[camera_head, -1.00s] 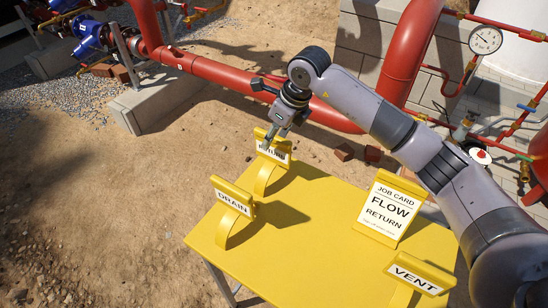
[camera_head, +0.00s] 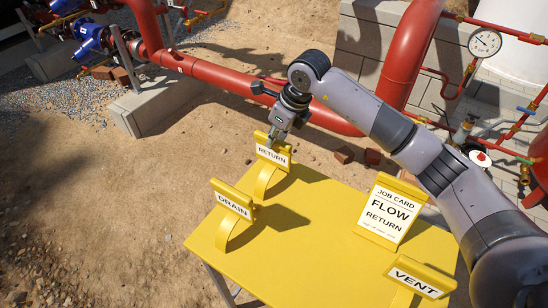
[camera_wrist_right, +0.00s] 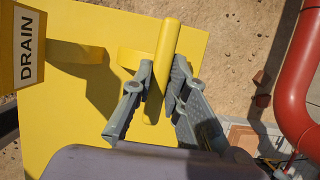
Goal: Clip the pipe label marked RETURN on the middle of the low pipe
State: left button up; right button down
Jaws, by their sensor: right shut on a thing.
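The yellow RETURN label (camera_head: 273,157) stands on the far left edge of the yellow table. My right gripper (camera_head: 272,137) is above it, shut on the bar along its top. In the right wrist view the yellow bar (camera_wrist_right: 163,55) lies between the two grey fingers (camera_wrist_right: 160,82). The label's text is hidden in that view. The low pipe (camera_head: 228,80) is red and runs behind the table, beyond the label; my right wrist hides part of it. My left gripper is not in view.
The yellow table (camera_head: 310,255) also holds the DRAIN label (camera_head: 233,204), the VENT label (camera_head: 416,279) and a job card (camera_head: 390,208) reading FLOW, RETURN. A red upright pipe (camera_head: 408,55) and a gauge (camera_head: 485,41) stand at the right. Bare ground lies left of the table.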

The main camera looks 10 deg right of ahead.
dwell(0.4)
jog(key=shift+r+p, duration=1.8)
jog(key=shift+r, duration=1.75)
jog(key=c, duration=2.1)
grip_release()
grip_shut()
